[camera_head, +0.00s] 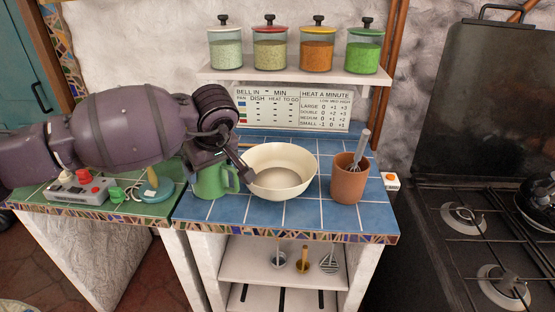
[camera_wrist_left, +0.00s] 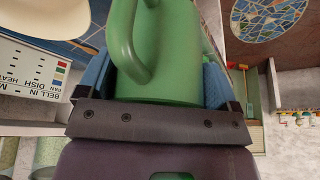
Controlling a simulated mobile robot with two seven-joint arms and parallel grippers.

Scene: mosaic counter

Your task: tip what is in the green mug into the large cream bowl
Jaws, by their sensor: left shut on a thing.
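The green mug (camera_head: 208,183) stands upright, at or just above the blue tiled counter, just left of the bowl. My left gripper (camera_head: 222,160) comes in from the left and is shut on the mug. In the left wrist view the mug (camera_wrist_left: 165,60) fills the middle between the blue finger pads, with its handle towards the bowl side. What is in the mug is hidden. The large cream bowl (camera_head: 280,171) sits on the counter close to the mug's right and looks empty. Part of the bowl (camera_wrist_left: 45,20) shows in the left wrist view. My right gripper is not in view.
A terracotta pot (camera_head: 349,178) with a utensil stands right of the bowl. A sign (camera_head: 292,108) leans at the back, under a shelf of jars (camera_head: 270,50). A grey button box (camera_head: 80,190) is at the left. A stove (camera_head: 470,220) is at the right.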

